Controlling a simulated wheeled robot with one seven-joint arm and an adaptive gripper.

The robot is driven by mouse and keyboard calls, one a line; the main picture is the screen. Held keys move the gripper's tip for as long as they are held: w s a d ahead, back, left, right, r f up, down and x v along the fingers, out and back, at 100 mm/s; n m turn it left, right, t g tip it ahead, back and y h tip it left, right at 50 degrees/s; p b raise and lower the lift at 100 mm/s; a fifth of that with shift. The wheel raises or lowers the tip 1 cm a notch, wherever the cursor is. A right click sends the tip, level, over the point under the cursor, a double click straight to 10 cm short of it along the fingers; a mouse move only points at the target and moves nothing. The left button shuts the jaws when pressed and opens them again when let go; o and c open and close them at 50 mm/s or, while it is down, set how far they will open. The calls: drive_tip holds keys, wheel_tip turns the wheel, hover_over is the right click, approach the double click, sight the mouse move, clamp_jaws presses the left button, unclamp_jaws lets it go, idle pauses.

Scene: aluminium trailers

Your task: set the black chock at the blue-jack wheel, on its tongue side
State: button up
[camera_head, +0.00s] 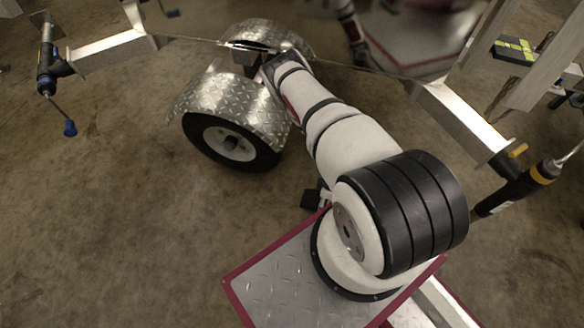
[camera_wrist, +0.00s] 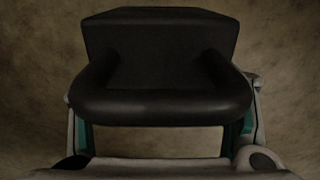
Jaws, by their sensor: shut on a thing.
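The black chock (camera_wrist: 160,48) fills the upper middle of the wrist view, its rounded handle towards the camera. My gripper (camera_wrist: 160,124) is shut on it, with a teal-lined finger at each side. Bare floor shows around the chock. In the head view, the blue jack (camera_head: 46,68) stands at the upper left, on the tongue bar (camera_head: 108,50). The wheel (camera_head: 228,141) is under a diamond-plate fender (camera_head: 232,103), right of that jack. My arm crosses the view just right of the fender. I cannot clearly make out my gripper there. A small black block (camera_head: 310,199) shows beside my arm.
A second jack with a yellow band (camera_head: 530,183) stands at the right, near another metal bar (camera_head: 460,115). A black and yellow-green item (camera_head: 513,48) is at the upper right. The concrete floor (camera_head: 100,220) is clear left of and below the wheel.

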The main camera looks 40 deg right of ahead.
drive_tip(key=w+b, duration=0.2)
drive_tip(key=w, duration=0.3)
drive_tip(key=w+d+f+b, duration=0.1)
drive_tip(key=w+b, duration=0.1)
drive_tip(key=w, duration=0.3)
drive_tip(key=w+d+b, duration=0.1)
drive_tip(key=w+b, duration=0.1)
drive_tip(key=w, duration=0.3)
drive_tip(key=shift+w+f, duration=0.25)
drive_tip(key=shift+f, duration=0.1)
drive_tip(key=shift+w+d+b, duration=0.15)
drive_tip(key=shift+w+b, duration=0.25)
drive_tip(key=shift+b, duration=0.05)
drive_tip(key=shift+w+f+b, duration=0.15)
drive_tip(key=shift+f+b, duration=1.05)
drive_tip(key=shift+f, duration=0.55)
drive_tip(key=o, duration=1.7)
